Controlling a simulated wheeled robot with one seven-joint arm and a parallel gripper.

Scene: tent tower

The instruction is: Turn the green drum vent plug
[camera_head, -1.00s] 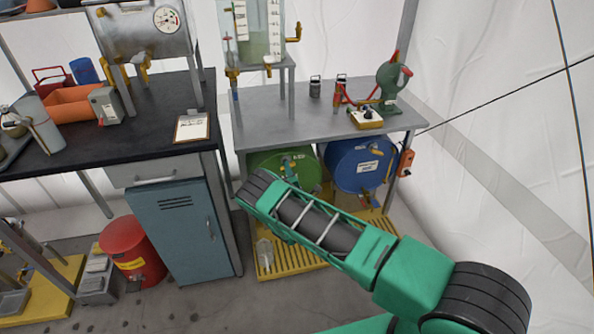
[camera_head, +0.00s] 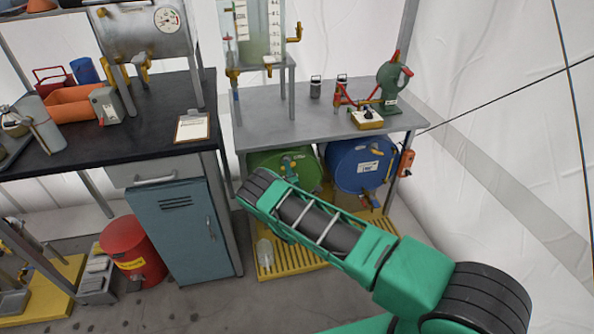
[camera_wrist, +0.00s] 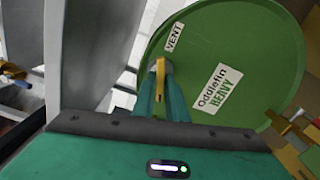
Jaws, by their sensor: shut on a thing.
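The green drum (camera_head: 262,162) lies on its side under the grey bench, its front partly hidden by my arm in the head view. In the wrist view its round green face (camera_wrist: 200,50) fills the upper right, with a white VENT label and an "Oddlefin HEAVY" label. The vent plug (camera_wrist: 159,72) sits below the VENT label and has a yellow, upright-looking handle. My gripper (camera_wrist: 158,92) has its teal fingers shut on the plug at the drum face. The fingers hide part of the plug.
A blue drum (camera_head: 352,168) lies to the right of the green one. A brass tap (camera_wrist: 294,122) sticks out low on the drum face. The bench top (camera_head: 285,115) is close above, and a yellow slatted platform (camera_head: 300,262) lies below. A blue cabinet (camera_head: 182,235) stands left.

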